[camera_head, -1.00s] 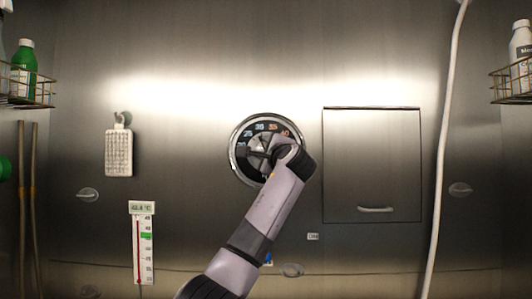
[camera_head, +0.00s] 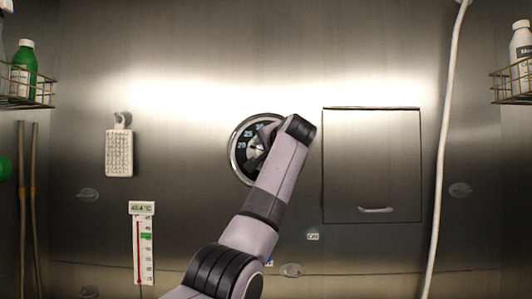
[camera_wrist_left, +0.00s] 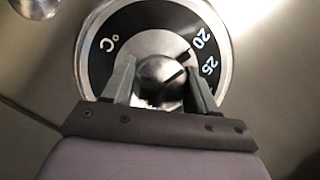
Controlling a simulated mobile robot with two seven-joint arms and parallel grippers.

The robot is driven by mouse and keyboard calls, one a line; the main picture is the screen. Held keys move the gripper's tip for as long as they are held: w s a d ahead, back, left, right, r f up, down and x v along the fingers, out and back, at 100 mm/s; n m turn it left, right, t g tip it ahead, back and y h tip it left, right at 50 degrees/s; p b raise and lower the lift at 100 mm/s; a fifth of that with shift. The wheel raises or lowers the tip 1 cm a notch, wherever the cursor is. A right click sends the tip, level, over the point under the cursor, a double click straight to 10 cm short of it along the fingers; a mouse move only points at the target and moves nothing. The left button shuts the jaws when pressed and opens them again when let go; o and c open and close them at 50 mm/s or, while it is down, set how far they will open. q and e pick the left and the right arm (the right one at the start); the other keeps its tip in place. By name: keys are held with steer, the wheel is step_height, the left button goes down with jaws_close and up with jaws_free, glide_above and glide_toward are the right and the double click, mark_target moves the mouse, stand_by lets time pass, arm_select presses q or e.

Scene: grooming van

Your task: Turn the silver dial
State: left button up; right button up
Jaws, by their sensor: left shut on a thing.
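The silver dial (camera_wrist_left: 160,82) is a round knob with a dark pointer line, in the middle of a black temperature ring (camera_head: 240,153) with white numbers and a bright rim. The ring is on the steel wall, and 20 and 25 show at its right in the left wrist view. My left gripper (camera_wrist_left: 158,78) is shut on the dial, with one finger on each side of it. In the head view my left arm covers the right part of the ring and most of the knob. My right gripper is in neither current view.
A thermometer (camera_head: 143,245) with a small readout hangs at lower left, below a white brush (camera_head: 119,152) on a hook. A closed panel (camera_head: 372,165) with a handle is right of the dial. A white hose (camera_head: 442,150) runs down the right side. Wire baskets hold bottles at both edges.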

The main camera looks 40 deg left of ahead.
arm_select(q)
steer(key=shift+f+n+h, duration=0.15)
steer(key=shift+n+h, duration=0.15)
steer(key=shift+n, duration=0.1)
steer(key=o, duration=1)
steer(key=shift+o, duration=0.2)
steer(key=b+v, duration=0.3)
steer(key=v, duration=0.4)
